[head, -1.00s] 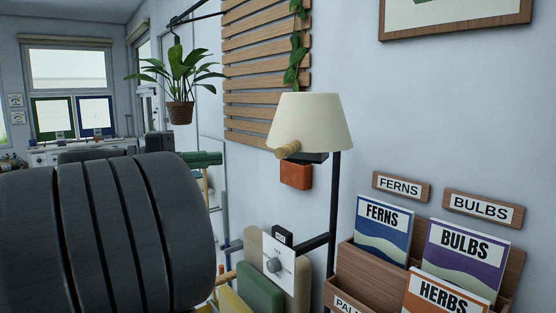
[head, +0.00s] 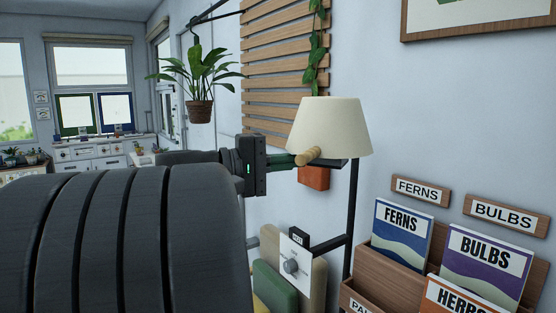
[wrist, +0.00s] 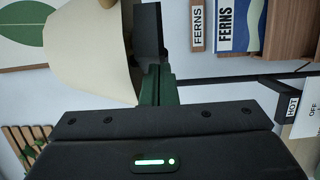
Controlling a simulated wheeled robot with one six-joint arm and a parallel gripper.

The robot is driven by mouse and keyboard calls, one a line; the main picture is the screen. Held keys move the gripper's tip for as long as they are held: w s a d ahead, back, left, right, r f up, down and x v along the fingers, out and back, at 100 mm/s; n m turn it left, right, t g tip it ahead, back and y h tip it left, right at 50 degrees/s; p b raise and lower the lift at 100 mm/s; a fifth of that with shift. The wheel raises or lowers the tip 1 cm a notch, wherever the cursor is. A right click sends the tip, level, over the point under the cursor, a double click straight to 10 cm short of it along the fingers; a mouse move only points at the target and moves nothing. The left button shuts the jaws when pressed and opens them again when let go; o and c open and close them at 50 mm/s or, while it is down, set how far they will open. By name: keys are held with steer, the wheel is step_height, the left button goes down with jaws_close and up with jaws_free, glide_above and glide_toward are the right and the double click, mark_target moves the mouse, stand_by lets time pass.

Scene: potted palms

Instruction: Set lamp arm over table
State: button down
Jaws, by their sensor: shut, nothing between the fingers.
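The lamp has a cream shade (head: 330,125) with a wooden knob (head: 309,156) at its lower front edge, a black upright post (head: 352,215) and a dark arm under the shade. My gripper (head: 290,160), with green fingers, is shut and empty. It points right, its tips close to the knob and the dark arm; I cannot tell whether they touch. In the wrist view the fingers (wrist: 156,85) end at a dark block (wrist: 148,33) beside the shade (wrist: 95,50). I cannot tell which surface is the task's table.
A hanging plant (head: 198,75) and slatted wood panel (head: 280,60) are behind. A dial plate (head: 293,262) sits below the lamp. A white counter (head: 100,152) lies far left, by the windows.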

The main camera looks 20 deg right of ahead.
steer(key=shift+s, duration=0.15)
steer(key=s+d+b, duration=0.4)
steer(key=s+d, duration=0.5)
steer(key=shift+r, duration=0.1)
stand_by(0.5)
steer(key=shift+w+b, duration=0.1)
steer(key=shift+b, duration=0.25)
